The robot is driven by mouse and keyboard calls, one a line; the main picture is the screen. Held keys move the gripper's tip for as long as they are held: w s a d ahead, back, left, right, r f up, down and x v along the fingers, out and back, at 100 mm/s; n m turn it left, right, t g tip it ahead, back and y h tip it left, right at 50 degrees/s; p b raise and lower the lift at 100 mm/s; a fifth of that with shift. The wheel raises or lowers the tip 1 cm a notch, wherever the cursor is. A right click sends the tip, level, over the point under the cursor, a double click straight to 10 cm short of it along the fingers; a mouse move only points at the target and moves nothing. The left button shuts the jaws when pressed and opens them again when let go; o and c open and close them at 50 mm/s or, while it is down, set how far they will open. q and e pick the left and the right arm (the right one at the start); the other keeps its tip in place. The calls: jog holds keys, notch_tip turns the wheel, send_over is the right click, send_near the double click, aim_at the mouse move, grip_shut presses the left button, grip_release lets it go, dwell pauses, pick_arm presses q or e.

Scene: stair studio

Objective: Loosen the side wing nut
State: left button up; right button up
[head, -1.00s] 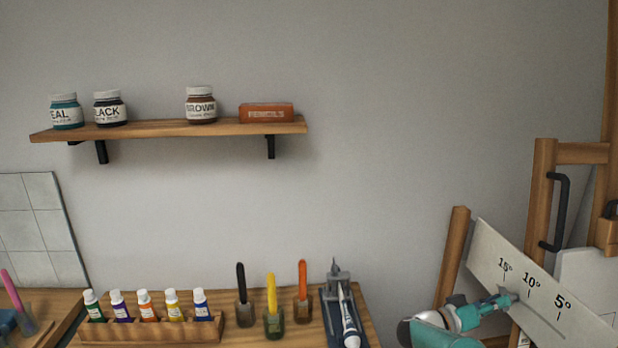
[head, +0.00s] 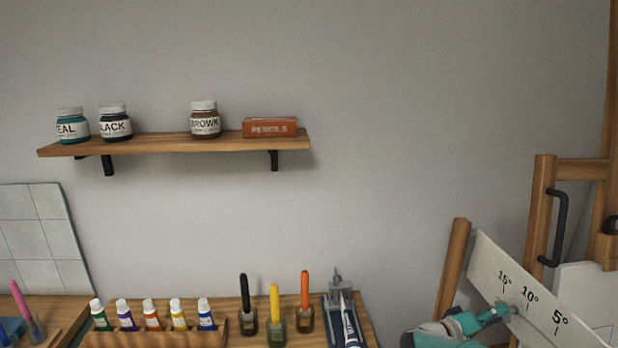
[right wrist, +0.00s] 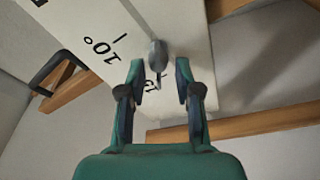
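The grey wing nut (right wrist: 157,55) shows in the right wrist view on the pale angle-marked board (right wrist: 185,30). My right gripper (right wrist: 159,70) is open, with one fingertip on each side of the nut's lower part. Gaps show between the fingers and the nut, so no grip is visible. In the head view my right gripper (head: 505,310) is at the face of the board (head: 570,325), just below the 15° and 10° marks. The nut cannot be made out clearly there. My left gripper is in neither view.
The wooden easel frame (head: 540,210) with a black handle (head: 560,225) stands behind the board at right. A table at lower left holds a paint tube rack (head: 160,338) and several brush jars. A shelf (head: 180,145) hangs above. The wall between is clear.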

jog(key=shift+w+r+v, duration=0.1)
jog(key=shift+w+v, duration=0.05)
jog(key=shift+v, duration=0.8)
jog(key=shift+w+r+v, duration=0.1)
jog(key=shift+w+v, duration=0.05)
jog(key=shift+v, duration=0.85)
jog(key=shift+w+v, duration=0.15)
jog(key=shift+v, duration=0.8)
jog(key=shift+a, duration=0.15)
